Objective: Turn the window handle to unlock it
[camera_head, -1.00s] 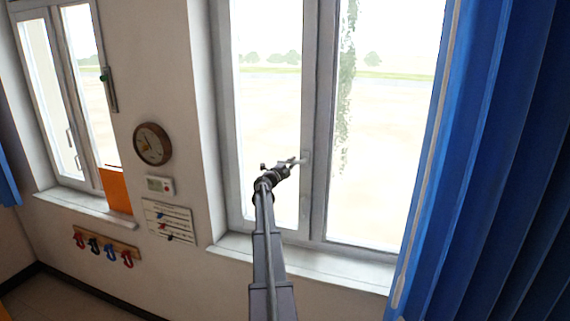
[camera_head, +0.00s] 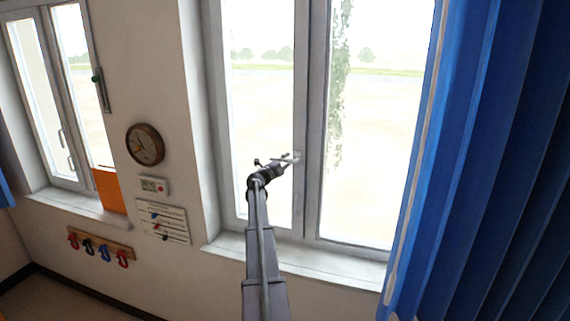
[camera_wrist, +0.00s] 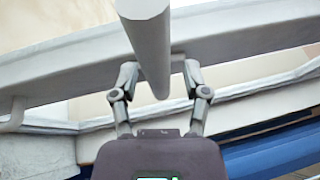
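The window handle (camera_wrist: 150,50) is a pale rounded bar in the wrist view. It comes down from the top edge and its end lies between my two fingers. My gripper (camera_wrist: 160,78) is open around the bar, with a gap visible on each side of it. In the head view my gripper (camera_head: 288,160) is at the middle upright of the nearer window (camera_head: 302,200), at the handle's height. The handle is too small and too covered there to tell its angle. The window sash looks shut.
A blue curtain (camera_head: 470,180) hangs at the right of the window. A sill (camera_head: 330,262) runs below. On the wall to the left are a clock (camera_head: 145,144), a small thermostat (camera_head: 154,186), a notice (camera_head: 163,221) and a hook rack (camera_head: 100,243). A second window (camera_head: 62,110) is farther left.

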